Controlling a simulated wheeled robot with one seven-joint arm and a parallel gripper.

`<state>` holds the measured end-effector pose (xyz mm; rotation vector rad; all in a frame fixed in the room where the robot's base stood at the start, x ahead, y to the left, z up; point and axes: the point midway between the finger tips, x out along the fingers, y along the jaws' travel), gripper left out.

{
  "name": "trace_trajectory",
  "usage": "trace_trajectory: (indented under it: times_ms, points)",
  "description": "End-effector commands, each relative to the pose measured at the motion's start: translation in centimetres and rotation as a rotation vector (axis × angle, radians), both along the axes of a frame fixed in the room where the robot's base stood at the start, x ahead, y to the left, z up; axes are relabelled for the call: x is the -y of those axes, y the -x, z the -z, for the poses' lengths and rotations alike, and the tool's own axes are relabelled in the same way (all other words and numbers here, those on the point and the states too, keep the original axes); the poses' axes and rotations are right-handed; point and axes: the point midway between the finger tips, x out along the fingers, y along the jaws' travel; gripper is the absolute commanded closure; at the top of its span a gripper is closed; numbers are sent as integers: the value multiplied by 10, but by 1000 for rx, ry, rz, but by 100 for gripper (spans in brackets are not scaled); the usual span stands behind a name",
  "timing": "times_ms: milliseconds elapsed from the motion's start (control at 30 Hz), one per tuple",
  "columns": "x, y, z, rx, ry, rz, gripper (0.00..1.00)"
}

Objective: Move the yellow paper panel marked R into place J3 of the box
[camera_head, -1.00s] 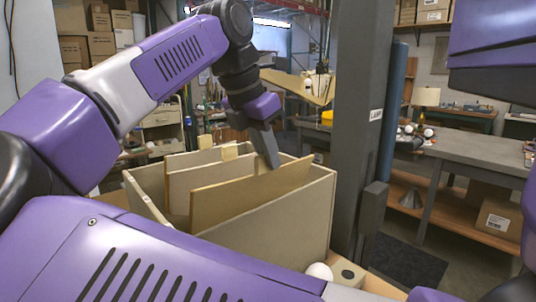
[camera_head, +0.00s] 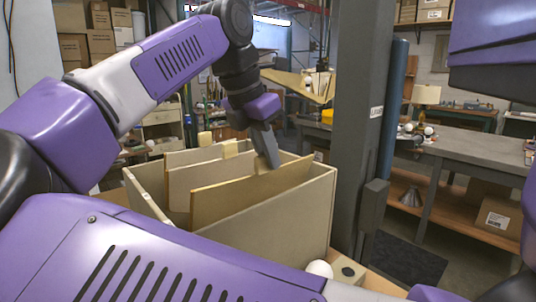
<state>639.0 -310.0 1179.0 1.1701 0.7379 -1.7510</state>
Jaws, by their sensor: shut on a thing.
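The box (camera_head: 292,228) is beige, open at the top, and stands below my gripper. A yellowish-tan panel (camera_head: 245,194) stands upright in it, nearest its front wall, with its lower part hidden by that wall. My gripper (camera_head: 268,163) comes down from above and is shut on this panel's top edge, right of its middle. I cannot read an R on the panel or any place label on the box, so I cannot tell which place it is in.
Two more upright panels (camera_head: 182,187) stand behind in the box, with small tabs (camera_head: 229,149) on top. A grey post (camera_head: 352,130) rises close to the box's right side. A white ball (camera_head: 319,269) lies in front. A workbench (camera_head: 470,152) stands farther right.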

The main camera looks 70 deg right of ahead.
Motion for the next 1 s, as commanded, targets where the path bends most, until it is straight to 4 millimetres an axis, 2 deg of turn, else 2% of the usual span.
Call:
trace_trajectory:
  times_ms: [100,133,233,267,633,1000]
  points:
    - [1,-1,-6,3,9,-3,100]
    - [1,-1,-6,3,10,-3,84]
    - [1,-1,-5,3,9,-3,64]
    - [1,-1,-5,3,9,-3,62]
    - [-1,-2,-8,3,6,-3,62]
    - [-20,-11,-60,5,7,-4,62]
